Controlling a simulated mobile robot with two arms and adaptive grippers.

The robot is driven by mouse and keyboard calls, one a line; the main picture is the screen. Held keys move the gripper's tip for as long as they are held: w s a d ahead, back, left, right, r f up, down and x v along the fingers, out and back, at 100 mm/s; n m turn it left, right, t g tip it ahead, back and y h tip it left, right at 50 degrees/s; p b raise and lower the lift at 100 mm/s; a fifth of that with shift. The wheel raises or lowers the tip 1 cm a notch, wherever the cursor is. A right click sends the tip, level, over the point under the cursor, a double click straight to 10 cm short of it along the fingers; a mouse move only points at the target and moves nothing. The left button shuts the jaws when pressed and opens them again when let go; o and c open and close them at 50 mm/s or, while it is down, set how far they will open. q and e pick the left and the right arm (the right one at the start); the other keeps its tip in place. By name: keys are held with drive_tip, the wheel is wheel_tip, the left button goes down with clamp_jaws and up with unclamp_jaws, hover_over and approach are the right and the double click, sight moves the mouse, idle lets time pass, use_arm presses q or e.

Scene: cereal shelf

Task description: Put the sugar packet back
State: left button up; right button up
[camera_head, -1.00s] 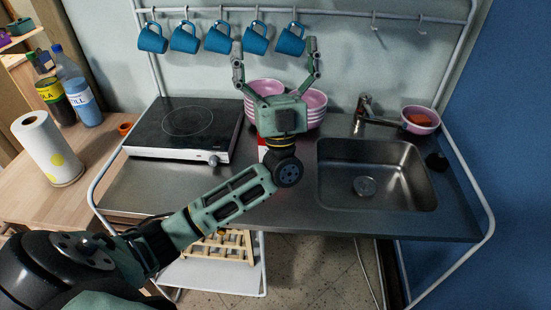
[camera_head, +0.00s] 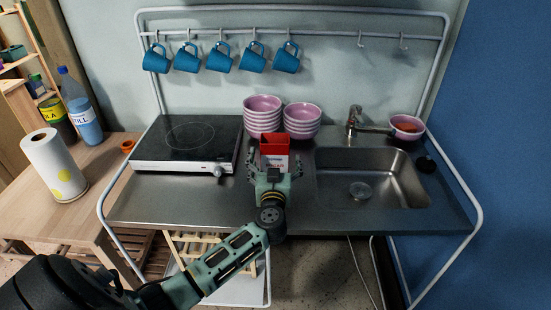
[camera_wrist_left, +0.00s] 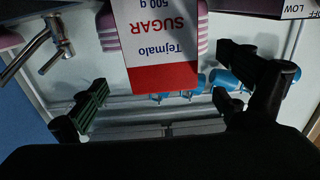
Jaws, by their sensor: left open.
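The sugar packet (camera_head: 275,147), red and white, stands upright on the metal counter in front of the pink bowls. My left gripper (camera_head: 274,163) is open in front of it, with one finger on each side. In the left wrist view, which appears upside down, the packet (camera_wrist_left: 158,42) shows its "SUGAR" label between the spread fingers (camera_wrist_left: 163,80). There are gaps between packet and fingers, and nothing is gripped. The packet's lower part is hidden by the gripper in the head view. My right gripper is not in view.
Two stacks of pink bowls (camera_head: 263,114) stand behind the packet. The hot plate (camera_head: 186,146) is to the left and the sink (camera_head: 370,180) to the right. Blue mugs (camera_head: 220,57) hang from the rail above. A paper towel roll (camera_head: 54,165) and bottles stand on the left table.

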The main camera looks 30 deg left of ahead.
sight(275, 136)
use_arm(q)
drive_tip(key=shift+x, duration=1)
drive_tip(key=x, duration=0.4)
drive_tip(key=shift+w+a+f, duration=0.15)
drive_tip(key=shift+a+f, duration=0.05)
drive_tip(key=shift+a, duration=0.1)
drive_tip(key=shift+r, duration=0.1)
drive_tip(key=shift+c, duration=0.4)
drive_tip(key=c, duration=1.7)
drive_tip(key=shift+o, duration=0.2)
drive_tip(key=shift+r, duration=0.2)
drive_tip(key=shift+r+p, duration=0.45)
drive_tip(key=shift+r, duration=1.5)
drive_tip(key=w+d+r, duration=0.3)
drive_tip(key=d+r, duration=0.3)
drive_tip(key=d, duration=0.5)
drive_tip(key=shift+w+r, duration=0.2)
drive_tip(key=shift+r, duration=0.2)
